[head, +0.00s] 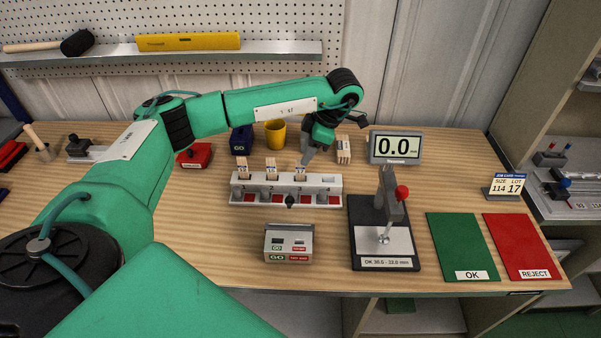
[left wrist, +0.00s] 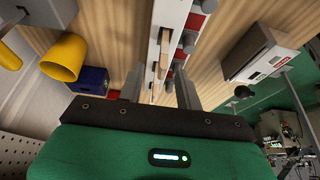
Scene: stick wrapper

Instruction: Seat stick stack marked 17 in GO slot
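Three wooden stick stacks stand upright in a white rack (head: 240,196): a left one (head: 243,166), a middle one (head: 270,167) and a right one (head: 300,171). Their labels are too small to read, so I cannot tell which is 17. A grey box (head: 288,246) marked GO, with openings in its top, stands in front of the rack. My left gripper (head: 308,157) is above the rack's right half, close to the right stack. In the left wrist view its fingers (left wrist: 160,90) are apart, with sticks (left wrist: 172,45) visible beyond them. My right gripper is not in view.
A bundle of sticks (head: 343,150) stands behind the rack, near the display (head: 396,147) reading 0.0. A gauge stand (head: 357,255) is right of the grey box. Green OK (head: 460,240) and red REJECT (head: 520,240) mats lie right. A yellow cup (head: 275,134) and blue GO block (head: 241,141) stand behind.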

